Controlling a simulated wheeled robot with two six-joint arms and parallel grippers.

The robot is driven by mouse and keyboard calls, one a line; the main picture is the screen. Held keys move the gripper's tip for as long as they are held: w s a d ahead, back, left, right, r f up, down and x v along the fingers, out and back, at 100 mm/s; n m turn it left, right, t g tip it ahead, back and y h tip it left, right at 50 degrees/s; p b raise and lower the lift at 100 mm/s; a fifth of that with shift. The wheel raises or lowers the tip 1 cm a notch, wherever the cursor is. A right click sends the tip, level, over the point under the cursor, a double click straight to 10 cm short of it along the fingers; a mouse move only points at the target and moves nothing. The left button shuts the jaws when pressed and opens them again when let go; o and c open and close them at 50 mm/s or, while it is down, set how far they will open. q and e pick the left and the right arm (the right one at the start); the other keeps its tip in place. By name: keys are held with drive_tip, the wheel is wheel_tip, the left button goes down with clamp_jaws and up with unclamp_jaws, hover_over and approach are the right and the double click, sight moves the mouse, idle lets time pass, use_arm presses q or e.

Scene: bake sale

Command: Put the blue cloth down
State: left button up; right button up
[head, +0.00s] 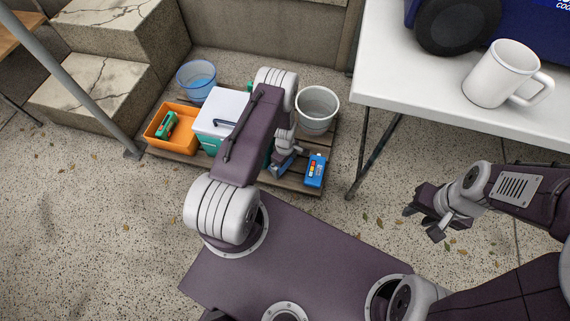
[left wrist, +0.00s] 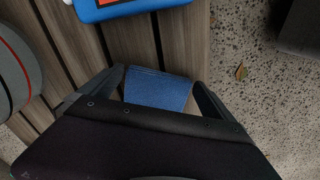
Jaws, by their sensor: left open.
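The blue cloth (left wrist: 158,90) lies on the wooden slats of a low pallet, seen in the left wrist view between my fingertips. My left gripper (left wrist: 158,82) is open, with a finger on either side of the cloth; I cannot tell whether they touch it. In the head view my left gripper (head: 282,169) is low over the pallet's front edge, and a bit of blue shows there, mostly hidden by the arm. My right gripper (head: 424,222) hangs empty over the floor at the right, its fingers apart.
A blue pack (head: 315,170) lies on the pallet (head: 298,187) just right of the left gripper. A white bucket (head: 317,108), a white-lidded cooler (head: 222,112), an orange bin (head: 160,139) and a clear blue tub (head: 197,78) crowd it. A white table (head: 400,75) with a mug (head: 492,78) stands right.

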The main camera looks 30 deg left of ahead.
use_arm(q)
wheel_tip(320, 180, up, 12)
drive_tip(key=p, duration=0.7)
wheel_tip(320, 180, up, 8)
drive_tip(key=m, duration=0.3)
hover_over(285, 165)
drive_tip(key=w+d, duration=0.1)
drive_tip(key=d, duration=0.1)
wheel_tip(285, 165, up, 12)
drive_tip(key=s+d+m, duration=0.2)
drive_tip(key=s+m, duration=0.1)
drive_tip(key=m, duration=0.2)
drive_tip(key=s+d+r+m+t, duration=0.1)
drive_tip(key=s+d+r+m, duration=0.2)
drive_tip(key=s+r+m, duration=0.5)
drive_tip(key=shift+s+d+r, duration=0.25)
drive_tip(key=shift+s+r, duration=0.55)
drive_tip(key=shift+s, duration=0.3)
